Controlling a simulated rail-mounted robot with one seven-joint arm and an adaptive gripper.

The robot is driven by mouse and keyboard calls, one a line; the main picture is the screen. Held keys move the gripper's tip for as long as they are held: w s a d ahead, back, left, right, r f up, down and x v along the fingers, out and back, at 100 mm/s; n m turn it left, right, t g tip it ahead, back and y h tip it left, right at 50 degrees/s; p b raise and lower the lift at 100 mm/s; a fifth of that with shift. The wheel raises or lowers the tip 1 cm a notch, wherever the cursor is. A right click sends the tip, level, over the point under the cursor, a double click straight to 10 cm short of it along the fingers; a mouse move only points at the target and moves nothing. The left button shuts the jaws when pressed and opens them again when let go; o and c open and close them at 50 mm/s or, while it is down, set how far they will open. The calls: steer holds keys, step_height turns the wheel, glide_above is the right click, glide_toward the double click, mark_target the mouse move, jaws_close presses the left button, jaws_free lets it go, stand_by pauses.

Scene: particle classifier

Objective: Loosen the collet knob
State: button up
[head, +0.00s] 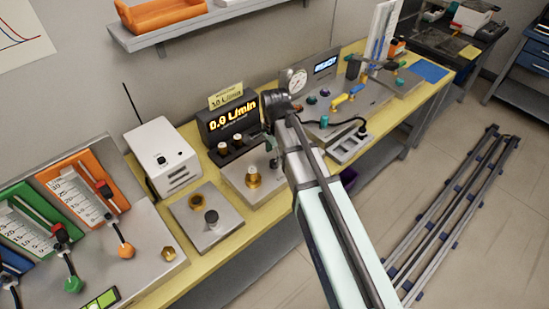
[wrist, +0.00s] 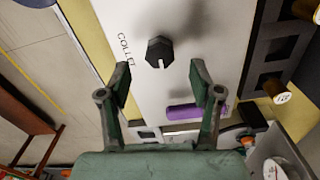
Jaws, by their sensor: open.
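The collet knob (wrist: 159,52) is a dark, faceted knob with a slot at its lower edge. In the wrist view it sits on a pale plate (wrist: 150,95) beside the printed word COLLET. My gripper (wrist: 159,76) is open, with its two green fingers spread left and right. In that view the knob lies just beyond the fingertips, roughly centred between them, and nothing is between the fingers. In the head view my gripper (head: 271,150) is partly hidden by my arm, and I cannot make out the collet knob there.
A purple cylinder (wrist: 182,111) lies close to the right finger in the wrist view. A dark rack (wrist: 262,60) with brass, white-topped pieces stands to the right. In the head view a flow display (head: 232,120) and a white box (head: 163,157) stand on the yellow bench.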

mark_target(274, 161)
steer(key=shift+f+p, duration=0.3)
steer(key=shift+f, duration=1.5)
steer(key=c, duration=1.1)
